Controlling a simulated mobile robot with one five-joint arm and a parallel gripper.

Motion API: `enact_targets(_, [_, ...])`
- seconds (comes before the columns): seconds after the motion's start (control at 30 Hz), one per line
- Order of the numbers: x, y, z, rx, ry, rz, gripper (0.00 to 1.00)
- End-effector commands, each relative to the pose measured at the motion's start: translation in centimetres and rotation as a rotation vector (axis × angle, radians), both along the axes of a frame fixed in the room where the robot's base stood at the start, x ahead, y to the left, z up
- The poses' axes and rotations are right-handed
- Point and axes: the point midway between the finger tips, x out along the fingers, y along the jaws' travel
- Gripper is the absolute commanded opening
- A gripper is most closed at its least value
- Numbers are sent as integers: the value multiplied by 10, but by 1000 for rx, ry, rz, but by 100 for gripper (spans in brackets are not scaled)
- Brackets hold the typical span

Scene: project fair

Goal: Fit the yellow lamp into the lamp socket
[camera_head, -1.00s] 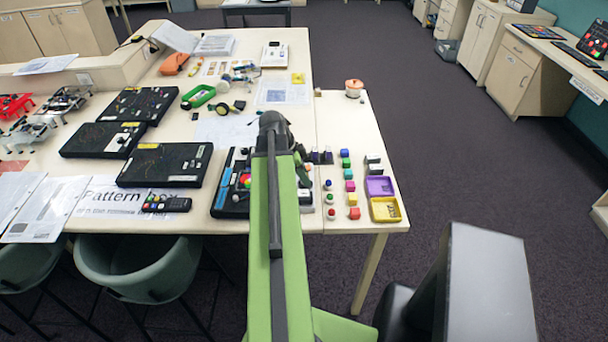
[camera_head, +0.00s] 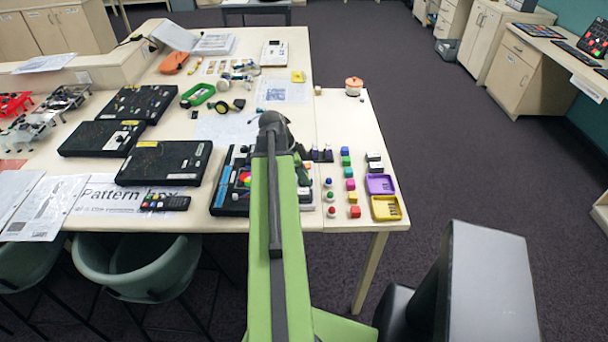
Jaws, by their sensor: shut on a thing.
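My green arm (camera_head: 268,235) reaches over the table, and its dark joint (camera_head: 272,130) is at the far end. My gripper is hidden behind the arm, so its jaws and anything in them do not show. I cannot make out a yellow lamp. A black board with coloured parts (camera_head: 232,200) lies partly behind my arm; I cannot tell whether the lamp socket is on it. Small round pieces stand right of the arm, among them a green one (camera_head: 330,197) and a red one (camera_head: 331,211).
Coloured cubes (camera_head: 350,185) stand in a column right of the round pieces. A purple tray (camera_head: 366,186) and a yellow tray (camera_head: 399,216) lie near the table's right edge. Black boxes (camera_head: 165,178) fill the left. An orange-lidded pot (camera_head: 353,86) stands at the back right.

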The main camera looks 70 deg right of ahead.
Motion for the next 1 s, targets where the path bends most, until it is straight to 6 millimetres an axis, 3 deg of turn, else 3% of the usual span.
enact_targets(0.1, [0,0,-3,0,0,0,0])
enact_targets(0.13, [0,0,-2,0,0,0,32])
enact_targets(0.3, [0,1,-2,1,0,0,54])
enact_targets(0.63, [0,2,-2,5,1,-2,55])
enact_targets(0.67, [-1,2,-2,5,1,-2,40])
enact_targets(0.77, [0,2,-2,5,1,-2,51])
enact_targets(1.0, [0,2,-2,6,1,-1,52])
